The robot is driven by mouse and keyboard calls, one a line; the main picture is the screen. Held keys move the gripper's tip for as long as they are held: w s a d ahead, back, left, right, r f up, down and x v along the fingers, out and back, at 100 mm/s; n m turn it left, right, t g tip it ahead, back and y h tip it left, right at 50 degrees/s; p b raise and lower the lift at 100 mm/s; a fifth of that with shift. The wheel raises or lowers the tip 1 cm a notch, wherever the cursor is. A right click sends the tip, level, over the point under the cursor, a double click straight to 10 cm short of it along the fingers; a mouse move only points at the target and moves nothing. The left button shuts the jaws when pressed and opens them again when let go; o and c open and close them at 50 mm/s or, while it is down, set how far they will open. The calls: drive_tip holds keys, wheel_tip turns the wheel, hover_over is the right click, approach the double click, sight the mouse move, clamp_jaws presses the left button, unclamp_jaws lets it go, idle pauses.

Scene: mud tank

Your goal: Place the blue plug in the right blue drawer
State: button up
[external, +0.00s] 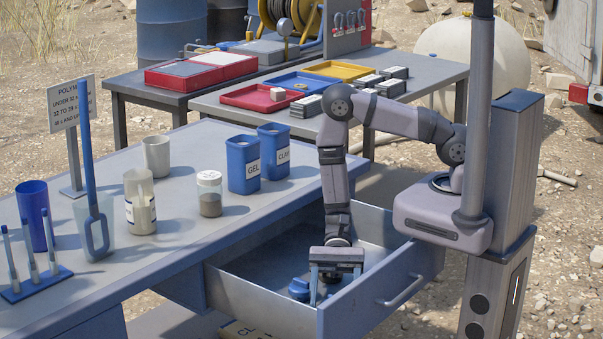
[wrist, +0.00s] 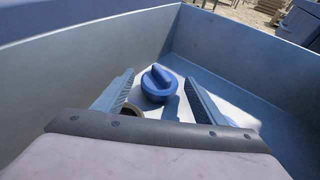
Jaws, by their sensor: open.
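The blue plug (external: 299,288) is a round cap with a raised grip bar. It lies on the floor of the open blue drawer (external: 385,283), near the front-left part of the drawer in the external view. In the wrist view the plug (wrist: 159,84) sits upright beyond and between the two fingers, with clear space on both sides. My gripper (external: 336,285) is inside the drawer, pointing down, open and empty. In the wrist view my gripper (wrist: 158,98) has its fingers spread apart. A dark-rimmed round thing (wrist: 131,111) is partly hidden by the left finger.
The drawer walls rise close around my gripper. On the blue table (external: 180,222) stand two blue bins, labelled GEL (external: 243,165) and CLAY (external: 274,151), a jar (external: 209,194), mugs and a blue cup (external: 35,215). A second table behind holds coloured trays (external: 262,97).

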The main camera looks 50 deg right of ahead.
drive_tip(key=shift+b+v, duration=0.3)
drive_tip(key=shift+v, duration=1.75)
drive_tip(key=shift+r, duration=0.1)
drive_tip(key=shift+r, duration=0.1)
drive_tip(key=shift+d+r, duration=0.1)
drive_tip(key=shift+r, duration=0.2)
drive_tip(key=w+d+r+n+t+h+p, duration=0.2)
drive_tip(key=w+d+r+n+h+p, duration=0.1)
drive_tip(key=d+r, duration=0.5)
drive_tip(key=w+d+r+n+t+h+p, duration=0.2)
drive_tip(key=d+r, duration=0.6)
drive_tip(key=d, duration=0.4)
drive_tip(key=w+d+r+n+t+h+p, duration=0.3)
drive_tip(key=d+r+n+h+p, duration=0.3)
drive_tip(key=d, duration=0.5)
wheel_tip(320, 180, up, 3)
drive_tip(key=shift+w+f+t+h+p, duration=0.15)
drive_tip(key=shift+w+t+h+p, duration=0.2)
drive_tip(key=shift+p, duration=0.85)
